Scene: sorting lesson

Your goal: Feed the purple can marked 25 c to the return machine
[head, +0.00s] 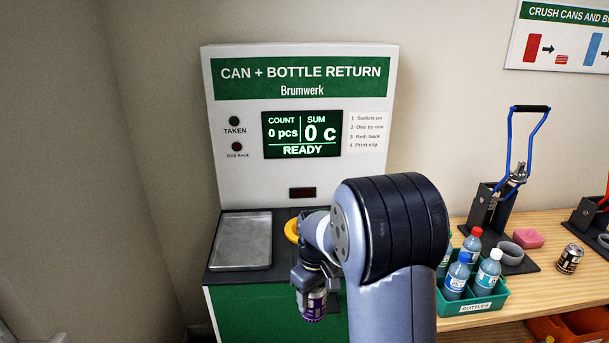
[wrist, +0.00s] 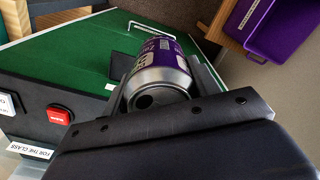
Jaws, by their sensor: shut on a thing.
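The purple can (head: 313,306) is held in my gripper (head: 312,285) in front of the return machine's green lower front. In the wrist view the can (wrist: 158,72) lies between the two jaws, its silver end with a dark opening facing the camera. The 25 c mark cannot be read. The return machine (head: 304,55) shows 0 pcs, 0 c and READY on its screen (head: 302,134). A yellow ring (head: 292,230) on its dark top is partly hidden behind my arm. In the wrist view the green front (wrist: 60,60) is beside the can.
A metal tray (head: 241,241) lies on the machine's top at left. At right, a wooden bench (head: 510,298) holds a green bottle crate (head: 470,306), a can crusher with a blue handle (head: 507,190) and a loose can (head: 569,259). The wrist view shows a red button (wrist: 59,115) and a purple bin (wrist: 283,28).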

